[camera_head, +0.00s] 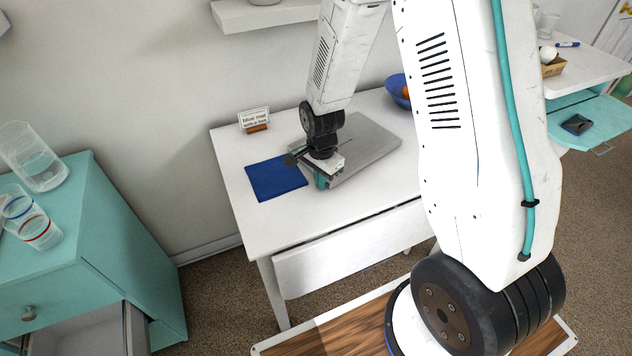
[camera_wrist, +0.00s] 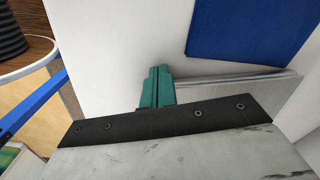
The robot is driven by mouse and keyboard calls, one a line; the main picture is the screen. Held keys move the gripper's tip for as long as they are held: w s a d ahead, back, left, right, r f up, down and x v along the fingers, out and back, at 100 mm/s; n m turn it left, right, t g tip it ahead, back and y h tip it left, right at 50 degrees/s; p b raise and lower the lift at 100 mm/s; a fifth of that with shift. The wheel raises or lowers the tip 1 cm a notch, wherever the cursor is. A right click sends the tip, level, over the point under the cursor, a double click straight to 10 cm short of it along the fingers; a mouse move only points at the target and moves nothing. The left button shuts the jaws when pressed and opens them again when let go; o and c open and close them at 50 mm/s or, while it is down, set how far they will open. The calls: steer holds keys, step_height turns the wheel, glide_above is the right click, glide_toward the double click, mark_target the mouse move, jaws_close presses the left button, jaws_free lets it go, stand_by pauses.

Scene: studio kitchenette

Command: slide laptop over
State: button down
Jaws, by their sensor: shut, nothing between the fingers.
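The grey laptop (camera_head: 368,142) lies shut and flat on the white table, partly hidden by my arm. Its edge shows as a grey strip (camera_wrist: 240,86) in the wrist view. A blue mat (camera_head: 275,179) lies flat to the left of the laptop, and also shows at the top of the wrist view (camera_wrist: 245,28). My gripper (camera_head: 321,182) is shut and empty, pointing down by the laptop's left front corner. Its teal fingertips (camera_wrist: 157,84) are together beside the laptop's edge; I cannot tell whether they touch it.
A small sign (camera_head: 254,119) stands behind the mat on the white table (camera_head: 270,230). A blue bowl (camera_head: 396,90) with something orange stands at the back right. A teal cabinet (camera_head: 120,235) with several glasses and an open drawer is at the left.

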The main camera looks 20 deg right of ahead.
mark_target(343, 179)
steer(key=shift+d, duration=0.1)
steer(key=d, duration=0.1)
steer(key=w+d, duration=0.1)
steer(key=shift+d, duration=0.3)
